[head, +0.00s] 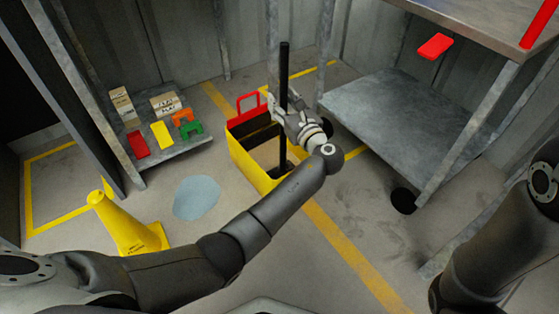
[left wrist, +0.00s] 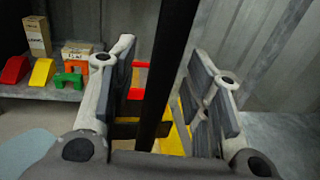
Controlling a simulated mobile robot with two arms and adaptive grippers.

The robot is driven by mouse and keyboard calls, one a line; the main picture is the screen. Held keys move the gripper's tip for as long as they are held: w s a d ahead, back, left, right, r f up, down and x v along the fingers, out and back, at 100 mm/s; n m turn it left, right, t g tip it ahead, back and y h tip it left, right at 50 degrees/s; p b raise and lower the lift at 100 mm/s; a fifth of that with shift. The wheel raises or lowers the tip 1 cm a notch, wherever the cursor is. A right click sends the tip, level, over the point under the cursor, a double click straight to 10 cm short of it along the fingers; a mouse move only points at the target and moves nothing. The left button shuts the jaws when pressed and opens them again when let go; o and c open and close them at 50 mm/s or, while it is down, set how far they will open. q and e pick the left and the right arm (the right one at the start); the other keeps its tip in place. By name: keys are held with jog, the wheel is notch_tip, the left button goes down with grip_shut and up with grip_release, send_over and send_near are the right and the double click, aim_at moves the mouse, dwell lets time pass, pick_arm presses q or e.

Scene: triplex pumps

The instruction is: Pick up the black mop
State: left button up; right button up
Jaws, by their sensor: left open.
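The black mop (head: 284,75) shows as an upright black pole standing in a yellow mop bucket (head: 243,158) with a red handle. My left gripper (head: 280,108) is at the pole, at about mid-height above the bucket. In the left wrist view the black pole (left wrist: 168,75) runs between the two open fingers (left wrist: 165,95), with a gap visible on the right side. The mop's lower end is hidden inside the bucket. My right arm shows at the right edge of the head view, but its gripper is out of view.
A low shelf (head: 185,145) at left holds boxes and red, yellow, orange and green blocks. A yellow cone (head: 125,225) stands near a bluish puddle (head: 197,198).

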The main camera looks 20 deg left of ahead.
pick_arm(q)
jog(key=shift+c, duration=0.2)
grip_shut()
jog(key=shift+r, duration=0.1)
